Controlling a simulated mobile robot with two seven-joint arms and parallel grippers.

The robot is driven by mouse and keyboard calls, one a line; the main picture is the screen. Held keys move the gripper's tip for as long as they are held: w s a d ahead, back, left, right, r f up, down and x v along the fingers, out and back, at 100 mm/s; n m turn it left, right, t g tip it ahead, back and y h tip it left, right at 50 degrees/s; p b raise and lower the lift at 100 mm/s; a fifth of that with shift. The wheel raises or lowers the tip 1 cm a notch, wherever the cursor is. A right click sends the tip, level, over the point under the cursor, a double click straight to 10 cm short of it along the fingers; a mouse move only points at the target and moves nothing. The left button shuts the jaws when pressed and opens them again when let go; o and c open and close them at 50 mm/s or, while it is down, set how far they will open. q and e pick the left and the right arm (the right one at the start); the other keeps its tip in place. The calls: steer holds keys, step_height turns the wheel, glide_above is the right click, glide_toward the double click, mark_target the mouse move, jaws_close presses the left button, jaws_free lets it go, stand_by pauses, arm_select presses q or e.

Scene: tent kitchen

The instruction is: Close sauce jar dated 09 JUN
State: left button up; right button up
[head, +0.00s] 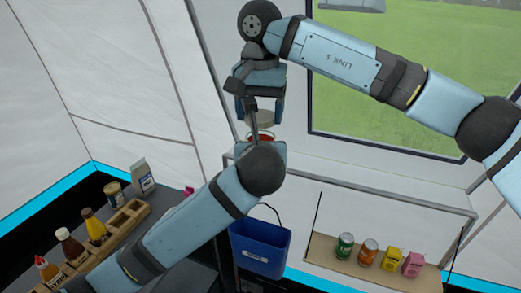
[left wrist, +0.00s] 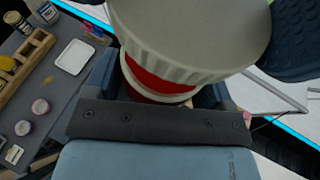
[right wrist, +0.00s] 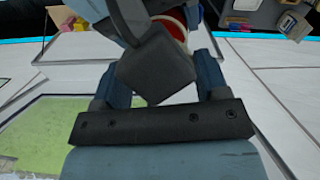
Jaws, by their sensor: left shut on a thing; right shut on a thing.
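The sauce jar (head: 261,137) is held up in the air, its red sauce showing in the left wrist view (left wrist: 160,82). My left gripper (head: 264,148) is shut on the jar from below. A pale grey-white lid (head: 264,117) is right above the jar's mouth; it looks large in the left wrist view (left wrist: 195,35). My right gripper (head: 262,108) is shut on the lid from above. Red sauce shows below the lid's edge, and I cannot tell whether lid and jar touch. In the right wrist view a dark block hides most of both. No date label is readable.
At left, a wooden rack (head: 126,217) holds several sauce bottles, with a carton (head: 143,177) and a tin (head: 117,194) nearby. A blue bin (head: 260,248) hangs below the arms. A shelf (head: 322,249) at right holds cans and small cartons. Air around the jar is free.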

steer(key=shift+s+f, duration=0.1)
stand_by(0.5)
steer(key=shift+f, duration=0.8)
steer(key=shift+f, duration=0.55)
arm_select(q)
steer(key=c, duration=0.4)
arm_select(e)
steer(key=o, duration=0.6)
steer(key=shift+o, duration=1.4)
arm_select(q)
steer(key=shift+r, duration=0.1)
arm_select(e)
steer(key=shift+r, duration=2.3)
steer(key=shift+c, duration=0.2)
